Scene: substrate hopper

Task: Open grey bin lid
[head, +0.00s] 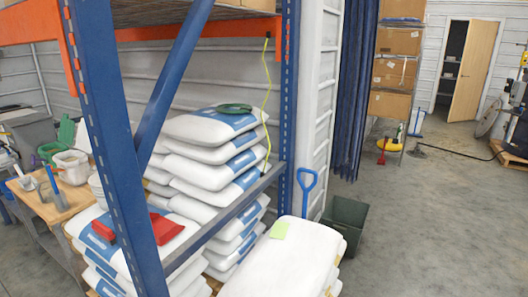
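A grey bin (32,128) stands at the far left, behind the wooden bench. Its top looks covered by a darker lid (15,115), though it is small and cut by the picture's left edge, so I cannot tell for certain how the lid sits. Neither of my grippers shows in the head view.
A blue rack post (112,150) stands close in front. Stacked white sacks (205,165) fill the rack, with more sacks (285,262) in front. A wooden bench (50,205) carries tools and tubs. A dark green open bin (345,222) stands right of the sacks.

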